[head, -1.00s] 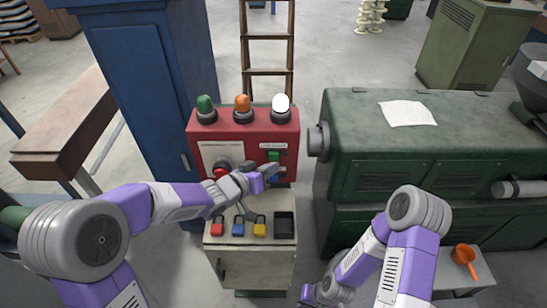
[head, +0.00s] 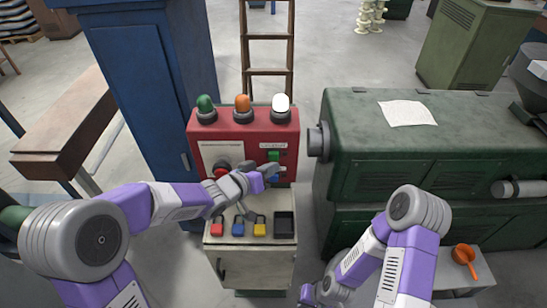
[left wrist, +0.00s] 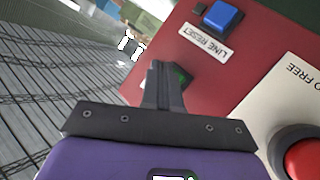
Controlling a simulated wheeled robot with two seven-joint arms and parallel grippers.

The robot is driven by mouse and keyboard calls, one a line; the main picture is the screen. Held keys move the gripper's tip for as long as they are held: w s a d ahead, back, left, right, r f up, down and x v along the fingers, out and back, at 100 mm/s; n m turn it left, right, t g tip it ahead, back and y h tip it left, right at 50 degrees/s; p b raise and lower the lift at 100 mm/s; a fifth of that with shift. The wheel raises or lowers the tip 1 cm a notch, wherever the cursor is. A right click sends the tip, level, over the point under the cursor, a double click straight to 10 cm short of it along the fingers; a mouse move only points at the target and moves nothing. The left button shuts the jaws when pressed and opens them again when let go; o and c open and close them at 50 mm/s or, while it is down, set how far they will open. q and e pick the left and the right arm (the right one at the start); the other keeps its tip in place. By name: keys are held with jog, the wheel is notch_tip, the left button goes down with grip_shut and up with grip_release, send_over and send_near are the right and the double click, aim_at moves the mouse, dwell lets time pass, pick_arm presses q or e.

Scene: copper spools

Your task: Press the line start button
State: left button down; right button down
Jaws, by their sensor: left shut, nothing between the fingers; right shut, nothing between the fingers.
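The red control box (head: 285,133) stands in the middle of the head view. Its front carries a green button (head: 273,156), a blue button and a red mushroom button. My left gripper (head: 273,169) is shut and empty at the panel, by the green button. In the left wrist view its fingertips (left wrist: 157,68) overlap the green button (left wrist: 183,78) and partly hide it; I cannot tell whether they touch. The blue button (left wrist: 222,16) there is labelled LINE RESET. The red mushroom button (left wrist: 304,158) is at lower right. My right gripper (head: 307,294) is low, away from the box, its fingers barely visible.
Green, orange and white lamps (head: 281,104) top the box. Below are padlocks (head: 238,229) and a black tray (head: 284,214) on a pale cabinet. A green machine (head: 350,160) stands close on the right, a blue cabinet (head: 150,80) on the left.

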pick_arm(q)
jog(key=shift+w, duration=0.1)
dwell(0.5)
jog(key=shift+w, duration=0.35)
jog(key=shift+w+p, duration=0.45)
dwell(0.6)
jog(key=shift+s, duration=0.2)
jog(key=shift+s+b, duration=0.4)
jog(key=shift+s, duration=0.3)
jog(key=s+b, duration=0.2)
jog(key=s, duration=0.3)
dwell(0.4)
